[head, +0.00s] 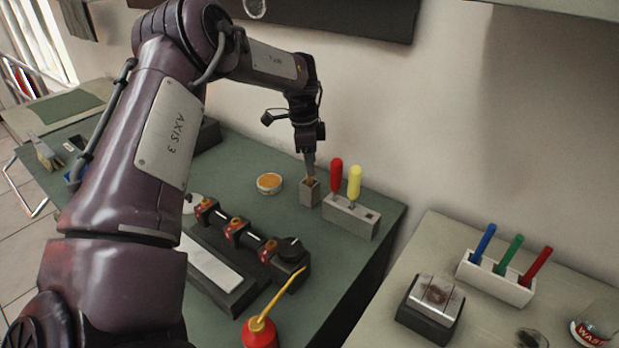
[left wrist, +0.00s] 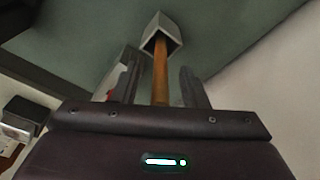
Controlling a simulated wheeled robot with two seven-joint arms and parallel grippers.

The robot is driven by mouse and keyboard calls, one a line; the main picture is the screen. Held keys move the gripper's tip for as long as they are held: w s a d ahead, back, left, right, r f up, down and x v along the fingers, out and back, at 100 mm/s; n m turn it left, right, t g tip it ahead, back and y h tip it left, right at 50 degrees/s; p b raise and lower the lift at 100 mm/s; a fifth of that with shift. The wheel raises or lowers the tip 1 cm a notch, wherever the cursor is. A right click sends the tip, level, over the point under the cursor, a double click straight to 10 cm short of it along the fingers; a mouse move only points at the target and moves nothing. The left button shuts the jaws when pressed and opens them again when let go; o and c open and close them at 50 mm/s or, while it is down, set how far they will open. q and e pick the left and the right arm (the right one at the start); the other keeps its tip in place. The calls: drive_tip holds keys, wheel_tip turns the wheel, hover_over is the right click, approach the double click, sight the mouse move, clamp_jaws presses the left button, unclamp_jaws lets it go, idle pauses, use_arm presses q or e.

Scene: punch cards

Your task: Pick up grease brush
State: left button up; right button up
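The grease brush shows as a wooden handle (left wrist: 160,78) in the left wrist view, with its far end inside a small grey square holder (left wrist: 160,33). In the head view the holder (head: 310,194) stands on the green bench, and a bit of the orange-brown brush (head: 310,181) shows at its mouth. My left gripper (head: 309,163) points down right above the holder. In the left wrist view its two fingers (left wrist: 159,88) are open on both sides of the handle, with a gap on each side. My right gripper is in neither view.
A grey block (head: 350,216) with a red-handled tool (head: 336,174) and a yellow-handled tool (head: 354,184) stands close right of the holder. A round orange tin (head: 269,183) lies to its left. A roller fixture (head: 245,245) and red oil can (head: 260,332) are nearer.

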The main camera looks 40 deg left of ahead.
use_arm(q)
clamp_jaws()
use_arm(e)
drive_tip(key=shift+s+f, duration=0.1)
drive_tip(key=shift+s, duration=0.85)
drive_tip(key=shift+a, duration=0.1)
use_arm(q)
wheel_tip(320, 180, up, 10)
drive_tip(key=shift+r+p, duration=0.1)
drive_tip(key=shift+p, duration=0.9)
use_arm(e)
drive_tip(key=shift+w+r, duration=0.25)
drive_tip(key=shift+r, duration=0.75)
